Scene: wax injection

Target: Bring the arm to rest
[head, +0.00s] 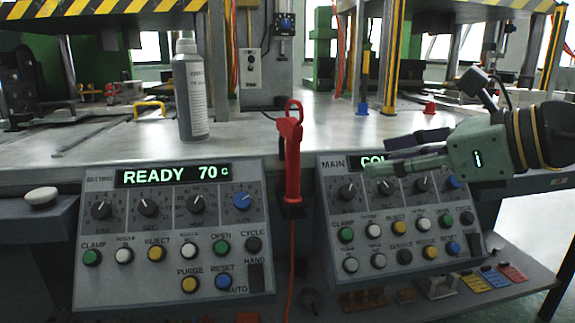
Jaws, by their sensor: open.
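My gripper (378,158) is at the right of the head view, at the end of my arm, which comes in from the right edge. Its fingers point left, apart from each other with nothing between them. It hangs in front of the upper part of the right control panel (327,222) and covers part of that panel's display and knobs. I cannot tell whether it touches the panel.
The left control panel (85,270) reads "READY 70 C". A red handled tool (291,165) stands upright between the panels. A grey bottle (190,95) stands on the metal worktable (245,140). Yellow-black striped posts (381,60) rise behind. The worktable's middle is mostly clear.

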